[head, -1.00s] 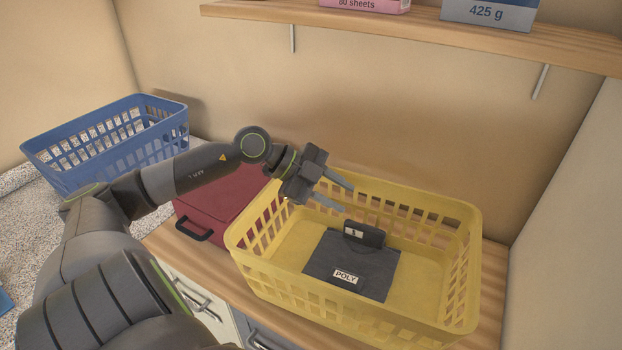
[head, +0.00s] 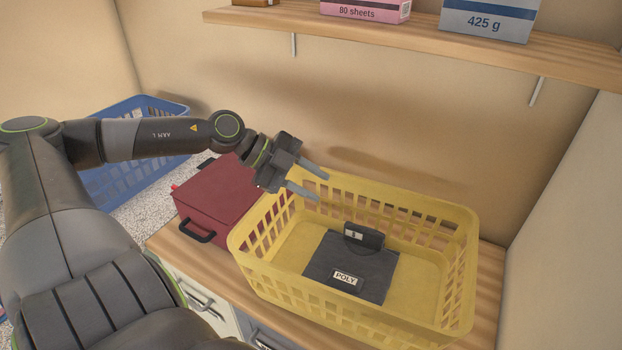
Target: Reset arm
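My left arm comes in from the left and spans above the blue basket and the red box. My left gripper (head: 308,183) is open and empty, its two fingers apart and pointing right, over the back left corner of the yellow basket (head: 262,270). It does not appear to touch anything. In the yellow basket lies a dark grey item labelled POLY (head: 325,265), with a small black object with a white tag (head: 364,236) at its back edge. My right gripper is not in view.
A red box (head: 215,205) with black handles stands left of the yellow basket on the wooden counter. A blue basket (head: 150,185) stands farther left, partly hidden by my arm. A wooden shelf (head: 420,37) above holds several boxes. A wall rises at the right.

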